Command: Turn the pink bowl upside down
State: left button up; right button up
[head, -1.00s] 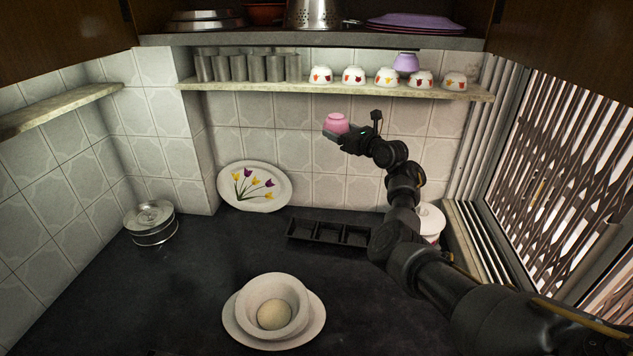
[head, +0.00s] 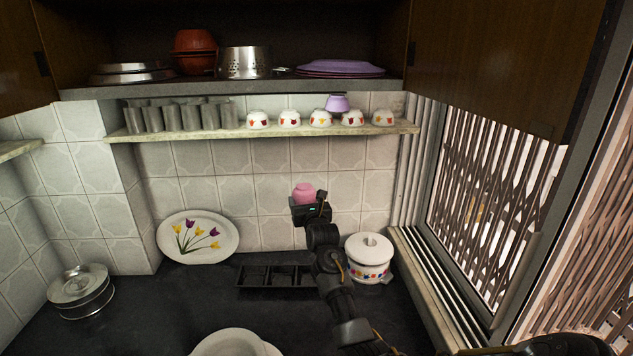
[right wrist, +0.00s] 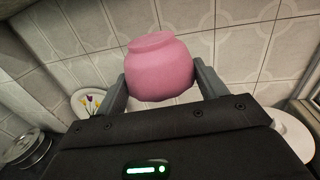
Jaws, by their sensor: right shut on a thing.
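The pink bowl (head: 304,193) is in the air in front of the tiled back wall, below the long shelf. My right gripper (head: 307,203) is shut on it. In the right wrist view the bowl (right wrist: 160,68) sits between the two fingers (right wrist: 163,82), one on each side. Its narrow foot faces up and its wider part is down, so it looks upside down. Its rim is hidden behind the gripper. My left gripper is not in view.
The shelf (head: 270,133) above holds steel tumblers (head: 180,116), several white patterned bowls and a purple bowl (head: 337,104). Below are a black tray (head: 268,276), a white lidded pot (head: 369,257), a tulip plate (head: 198,238) and steel tins (head: 80,290). Dark counter is clear left of centre.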

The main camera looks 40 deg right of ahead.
jog(key=s+a+f+n+t+y+b, duration=0.1)
jog(key=s+a+f+n+y, duration=0.15)
jog(key=s+a, duration=0.75)
jog(key=s+a+f+n+y+b, duration=0.1)
jog(key=s+a+f+y, duration=0.15)
jog(key=s+a, duration=0.85)
jog(key=s+a+f+y+b, duration=0.1)
jog(key=s+a+f+b, duration=0.4)
jog(key=f+b, duration=0.4)
jog(key=s+n+b, duration=0.1)
jog(key=b, duration=0.2)
jog(key=shift+a+f+y, duration=0.25)
jog(key=shift+f+y, duration=0.15)
